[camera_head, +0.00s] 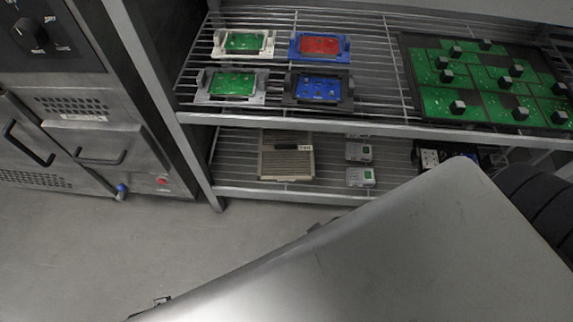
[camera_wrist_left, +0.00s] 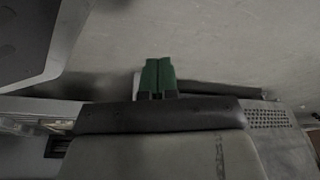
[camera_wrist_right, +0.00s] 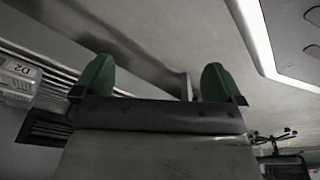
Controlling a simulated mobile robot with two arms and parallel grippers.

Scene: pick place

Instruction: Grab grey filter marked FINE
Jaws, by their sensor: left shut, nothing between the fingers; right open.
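A beige-grey, ribbed, box-like unit (camera_head: 286,164) lies on the lower wire shelf in the head view and may be the filter. It has a dark strip with a small pale label along its top, too small to read. My left gripper (camera_wrist_left: 157,77) has its green fingertips together and empty in the left wrist view. My right gripper (camera_wrist_right: 156,80) has its green fingertips wide apart, with nothing between them. Neither gripper can be made out in the head view, so their distance from the unit cannot be told.
The upper shelf (camera_head: 375,124) holds several framed circuit boards (camera_head: 232,84) and a large green panel (camera_head: 480,80). Small pale boxes (camera_head: 360,177) stand right of the unit. A large metallic surface (camera_head: 400,250) covers the lower right. Floor (camera_head: 120,240) is clear at left, before a steel cabinet (camera_head: 90,125).

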